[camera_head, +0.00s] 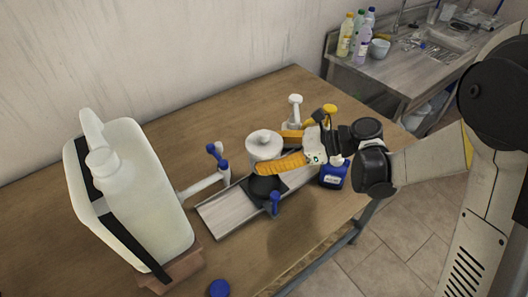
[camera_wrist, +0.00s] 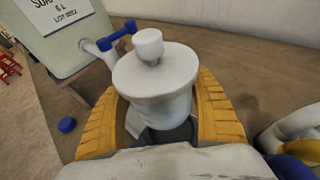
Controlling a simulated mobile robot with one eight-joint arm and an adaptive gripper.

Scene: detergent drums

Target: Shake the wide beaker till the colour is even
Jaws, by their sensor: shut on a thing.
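The wide beaker (camera_head: 264,144) looks like a white, opaque vessel with a knobbed lid, standing upright. It also fills the middle of the wrist view (camera_wrist: 155,85). My gripper (camera_head: 271,155) has its yellow fingers on both sides of the beaker and is shut on it. The beaker is over a dark pad (camera_head: 262,188) on a grey metal tray (camera_head: 228,208). I cannot tell whether its base touches the pad. The lid and walls hide the contents, so no colour shows inside.
A big white canister (camera_head: 140,190) with a blue-handled tap (camera_head: 213,165) stands left of the tray. A blue cap (camera_head: 219,288) lies near the front edge. A blue bottle (camera_head: 333,176) is close by my gripper. A sink counter (camera_head: 395,75) with bottles is at the back right.

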